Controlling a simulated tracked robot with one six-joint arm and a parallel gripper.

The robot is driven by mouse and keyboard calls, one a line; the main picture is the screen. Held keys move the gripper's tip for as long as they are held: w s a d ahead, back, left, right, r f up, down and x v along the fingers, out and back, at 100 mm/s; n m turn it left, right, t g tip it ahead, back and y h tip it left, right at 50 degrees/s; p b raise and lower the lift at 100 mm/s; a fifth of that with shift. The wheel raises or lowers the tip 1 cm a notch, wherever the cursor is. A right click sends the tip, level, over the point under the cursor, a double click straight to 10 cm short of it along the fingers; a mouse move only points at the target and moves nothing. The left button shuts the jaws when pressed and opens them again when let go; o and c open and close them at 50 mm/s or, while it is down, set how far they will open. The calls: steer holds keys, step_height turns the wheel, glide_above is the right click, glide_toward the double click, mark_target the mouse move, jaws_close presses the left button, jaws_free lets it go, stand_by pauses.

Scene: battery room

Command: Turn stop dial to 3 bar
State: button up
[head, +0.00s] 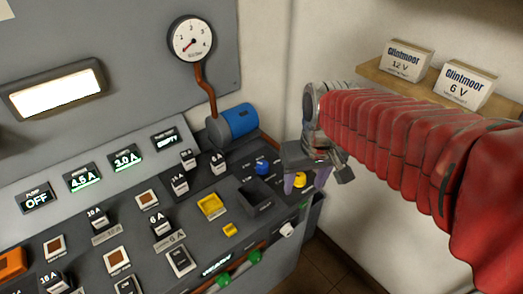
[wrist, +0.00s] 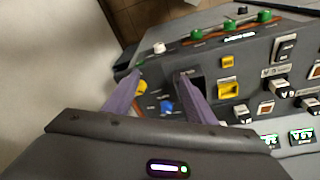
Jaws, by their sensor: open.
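A blue knob (head: 262,168) and a yellow knob (head: 299,180) sit at the right end of the sloping grey panel. Their small labels are unreadable, so I cannot tell which is the stop dial. My gripper (head: 305,188) is open and empty, with purple fingers in front of the yellow knob in the head view. In the wrist view, the yellow knob (wrist: 141,87) and the blue knob (wrist: 167,107) appear between the fingers; contact cannot be told. A round white gauge (head: 191,38) marked to 4 has its red needle near the low end.
A blue pump motor (head: 238,121) stands behind the panel. A dark open slot (head: 257,201), yellow buttons (head: 211,205), switches and green-topped levers (head: 254,257) crowd the panel. The pump display (head: 36,200) reads OFF. Two battery boxes (head: 467,86) stand on a wall shelf at right.

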mark_target(262, 164)
steer(key=w+a+n+g, duration=0.1)
steer(key=w+a+n, duration=0.2)
steer(key=w, duration=0.4)
steer(key=w+a+n+g, duration=0.1)
steer(key=w+a+n, duration=0.1)
steer(key=w+n, duration=0.4)
steer(key=w+a+f+n, duration=0.1)
steer(key=w+a+n, duration=0.2)
steer(key=w, duration=0.6)
steer(key=shift+a+n+g, duration=0.35)
steer(key=shift+n+g, duration=0.05)
steer(key=shift+n, duration=0.3)
steer(key=shift+w+f, duration=0.1)
steer(key=shift+f, duration=0.05)
steer(key=f, duration=1.3)
steer(key=shift+s+f, duration=0.2)
steer(key=shift+f, duration=0.15)
steer(key=shift+c, duration=0.6)
steer(key=c, duration=0.9)
